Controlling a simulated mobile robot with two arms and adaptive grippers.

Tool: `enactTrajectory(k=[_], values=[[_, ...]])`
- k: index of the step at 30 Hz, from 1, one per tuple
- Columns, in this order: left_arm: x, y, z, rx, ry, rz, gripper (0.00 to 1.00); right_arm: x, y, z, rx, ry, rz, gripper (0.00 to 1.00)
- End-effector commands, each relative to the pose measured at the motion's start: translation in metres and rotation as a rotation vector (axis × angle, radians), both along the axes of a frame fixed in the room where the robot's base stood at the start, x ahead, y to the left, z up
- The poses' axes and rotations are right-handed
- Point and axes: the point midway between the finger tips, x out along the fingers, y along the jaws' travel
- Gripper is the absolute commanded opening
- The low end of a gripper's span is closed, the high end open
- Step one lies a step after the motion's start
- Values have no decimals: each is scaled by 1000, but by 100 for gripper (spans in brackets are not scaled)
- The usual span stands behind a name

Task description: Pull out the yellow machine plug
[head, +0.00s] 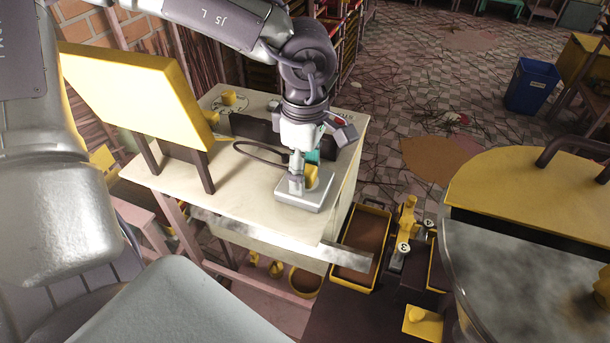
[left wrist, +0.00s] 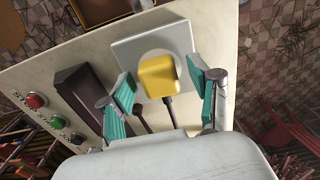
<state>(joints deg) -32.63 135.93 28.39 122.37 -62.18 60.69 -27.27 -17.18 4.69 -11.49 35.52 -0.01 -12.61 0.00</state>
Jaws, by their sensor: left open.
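The yellow plug (left wrist: 158,77) sits on the grey socket plate (left wrist: 128,50), with a dark cable coming from it. In the head view, part of the plug (head: 311,174) shows behind my gripper, on the socket plate (head: 316,196) near the table's right edge. My left gripper (left wrist: 163,90) is open, with one teal-padded finger on each side of the plug. A gap shows between the plug and both pads in the wrist view. In the head view my left gripper (head: 305,168) points down over the socket plate. My right gripper does not show.
The pale table top (head: 255,196) bears a yellow panel (head: 135,92) on dark posts. A dark block (left wrist: 80,90) stands beside the left finger in the wrist view, near red (left wrist: 35,101) and green (left wrist: 57,122) buttons. A yellow-rimmed bin (head: 362,240) stands below the table's right edge.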

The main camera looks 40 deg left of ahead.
Motion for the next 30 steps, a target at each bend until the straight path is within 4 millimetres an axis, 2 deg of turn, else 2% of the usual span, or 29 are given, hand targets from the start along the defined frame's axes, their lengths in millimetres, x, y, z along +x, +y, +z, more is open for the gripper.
enactTrajectory(k=[8, 18, 20, 30], values=[[0, 0, 0, 0, -1, 0, 62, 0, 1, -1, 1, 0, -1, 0], [0, 0, 0, 0, 0, 0, 8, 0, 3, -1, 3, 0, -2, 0], [0, 0, 0, 0, 0, 0, 0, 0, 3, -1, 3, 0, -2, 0], [0, 0, 4, 0, -1, 1, 0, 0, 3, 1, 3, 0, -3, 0]])
